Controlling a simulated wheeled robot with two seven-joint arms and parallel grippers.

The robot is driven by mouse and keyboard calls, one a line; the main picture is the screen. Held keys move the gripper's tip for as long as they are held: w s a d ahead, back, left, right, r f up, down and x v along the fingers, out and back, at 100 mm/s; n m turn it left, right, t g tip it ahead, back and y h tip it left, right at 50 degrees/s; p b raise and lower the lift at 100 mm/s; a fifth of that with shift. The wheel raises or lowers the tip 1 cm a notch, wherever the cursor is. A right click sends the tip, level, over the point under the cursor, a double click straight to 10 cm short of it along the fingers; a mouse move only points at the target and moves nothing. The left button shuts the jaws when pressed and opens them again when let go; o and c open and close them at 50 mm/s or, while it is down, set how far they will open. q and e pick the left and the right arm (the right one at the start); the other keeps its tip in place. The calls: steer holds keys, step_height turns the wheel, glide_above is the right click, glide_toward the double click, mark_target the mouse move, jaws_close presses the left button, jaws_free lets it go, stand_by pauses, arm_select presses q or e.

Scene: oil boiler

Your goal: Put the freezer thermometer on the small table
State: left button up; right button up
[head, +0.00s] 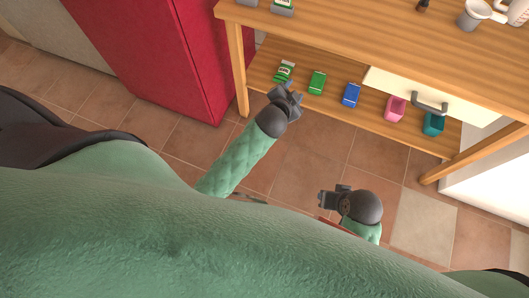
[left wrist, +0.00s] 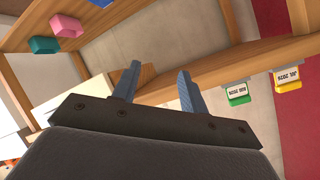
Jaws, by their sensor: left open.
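No thing in view can be surely made out as the freezer thermometer. A small green item with a pale face (head: 285,71) stands at the left end of the lower shelf of a wooden table (head: 350,38). I cannot tell whether this is the small table. My left gripper (head: 289,91) is just in front of that shelf end, apparently apart from the item. Its jaws also show in the left wrist view (left wrist: 158,80), open with nothing between them. My right gripper (head: 329,197) is low over the floor, away from the table; its jaw state is unclear.
The shelf also holds green (head: 317,82), blue (head: 351,95), pink (head: 395,108) and teal (head: 433,123) items. A drawer with a grey handle (head: 430,106) hangs above. A mug (head: 475,14) stands on top. A red cabinet (head: 165,50) is left. Tiled floor is clear.

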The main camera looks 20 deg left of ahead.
arm_select(q)
steer(key=s+f+n+g, duration=0.2)
steer(key=s+g, duration=0.1)
steer(key=s, duration=0.6)
steer(key=s+f+n+g+h, duration=0.1)
steer(key=s+f+n+g, duration=0.1)
steer(key=s, duration=0.7)
steer(key=s+f+n+g, duration=0.2)
steer(key=s+g, duration=0.2)
steer(key=s, duration=0.4)
steer(key=shift+s+d+f+g+h, duration=0.2)
steer(key=shift+s+f+g+h, duration=0.1)
steer(key=shift+s+f+g, duration=0.1)
steer(key=shift+g+y, duration=0.5)
steer(key=a+r+p, duration=0.1)
steer(key=r, duration=0.1)
steer(key=s+a+r+p, duration=0.1)
steer(key=a+r, duration=0.1)
steer(key=shift+s+a+p, duration=0.2)
steer(key=shift+a+p, duration=0.1)
arm_select(e)
steer(key=shift+g+h, duration=0.5)
steer(key=d+r, duration=0.1)
steer(key=r, duration=0.1)
steer(key=s+d+r, duration=0.1)
steer(key=d+r, duration=0.1)
steer(key=shift+s+d, duration=0.2)
steer(key=shift+d, duration=0.05)
